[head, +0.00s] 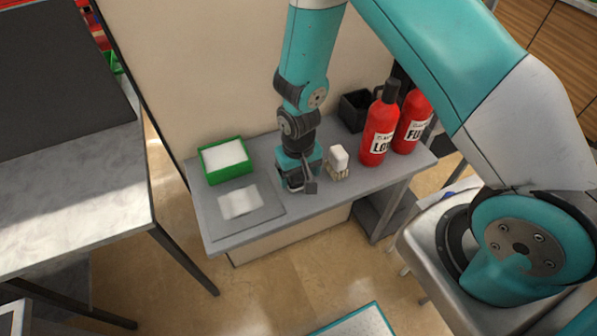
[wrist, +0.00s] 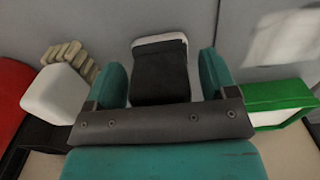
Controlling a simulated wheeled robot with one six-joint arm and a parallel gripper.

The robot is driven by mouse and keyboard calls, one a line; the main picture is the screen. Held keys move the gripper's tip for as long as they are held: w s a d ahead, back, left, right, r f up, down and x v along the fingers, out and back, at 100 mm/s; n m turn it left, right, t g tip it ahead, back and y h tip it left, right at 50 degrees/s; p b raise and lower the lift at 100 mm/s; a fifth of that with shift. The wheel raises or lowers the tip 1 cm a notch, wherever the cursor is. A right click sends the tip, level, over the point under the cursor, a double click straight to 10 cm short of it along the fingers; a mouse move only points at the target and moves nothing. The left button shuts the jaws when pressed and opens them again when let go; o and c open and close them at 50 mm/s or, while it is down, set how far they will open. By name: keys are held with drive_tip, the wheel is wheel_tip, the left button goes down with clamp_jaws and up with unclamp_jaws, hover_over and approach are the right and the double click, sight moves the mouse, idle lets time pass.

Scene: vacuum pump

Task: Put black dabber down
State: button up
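The black dabber (wrist: 160,75), a dark block with a white edge at its far end, sits between the two teal fingers of my gripper (wrist: 164,80) in the wrist view. The left finger is close beside it; a narrow light gap shows between it and the right finger, so the gripper looks open around it. In the head view my gripper (head: 299,182) points down, low over the grey table (head: 325,203), and largely hides the dabber. I cannot tell for sure whether the dabber touches the table.
A white dabber-like block (head: 339,158) stands just right of my gripper. Red bottles (head: 379,130) and a black bin (head: 355,108) are further right. A green tray with white contents (head: 226,178) and a white cloth (head: 240,202) on a grey mat lie left.

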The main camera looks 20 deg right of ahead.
wheel_tip(320, 180, up, 12)
drive_tip(key=b, duration=0.3)
drive_tip(key=shift+f, duration=0.15)
drive_tip(key=s+a+r+n+y, duration=0.25)
drive_tip(key=s+r, duration=0.35)
drive_tip(key=r, duration=0.4)
drive_tip(key=s+a+r+n+y+b, duration=0.1)
drive_tip(key=s+r+n, duration=0.1)
drive_tip(key=s, duration=0.4)
drive_tip(key=s+a+r+n+b, duration=0.1)
drive_tip(key=s+r+n+b, duration=0.1)
drive_tip(key=s, duration=0.4)
drive_tip(key=shift+r+y, duration=0.35)
drive_tip(key=shift+r, duration=0.05)
drive_tip(key=shift+s+n, duration=0.1)
drive_tip(key=shift+n, duration=0.15)
